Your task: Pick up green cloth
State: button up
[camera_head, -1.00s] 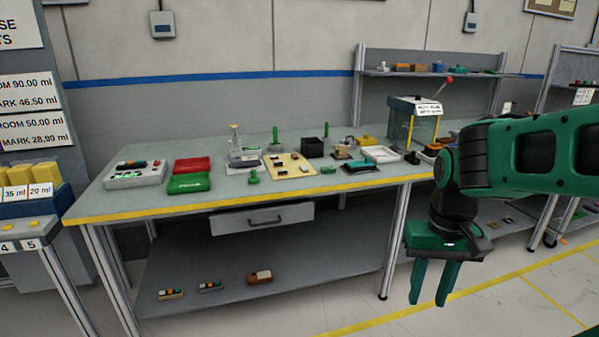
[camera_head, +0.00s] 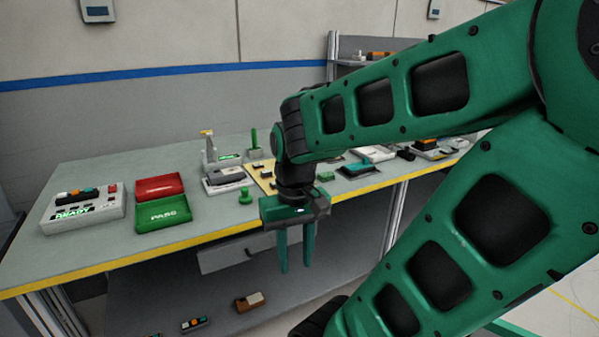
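My gripper (camera_head: 296,268) points down in front of the bench's yellow front edge, near the drawer. Its two green fingers are apart with nothing between them. I cannot clearly make out a green cloth. A small flat green item (camera_head: 326,176) lies on the bench just right of my wrist and may be the cloth; it is too small to tell. Other green things are a tray marked PASS (camera_head: 163,215) and a knobbed, stamp-like piece (camera_head: 245,197). My arm hides much of the bench's right part.
The grey bench (camera_head: 85,260) has a red tray (camera_head: 162,187), a white box with buttons (camera_head: 83,211) and a yellow board (camera_head: 263,176). A drawer (camera_head: 222,254) hangs under the front edge. A lower shelf holds small parts. The bench's front left is clear.

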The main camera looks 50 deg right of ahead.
aim_at(327, 176)
jog(key=z, duration=0.45)
jog(key=i, duration=1)
jog(key=z, duration=0.6)
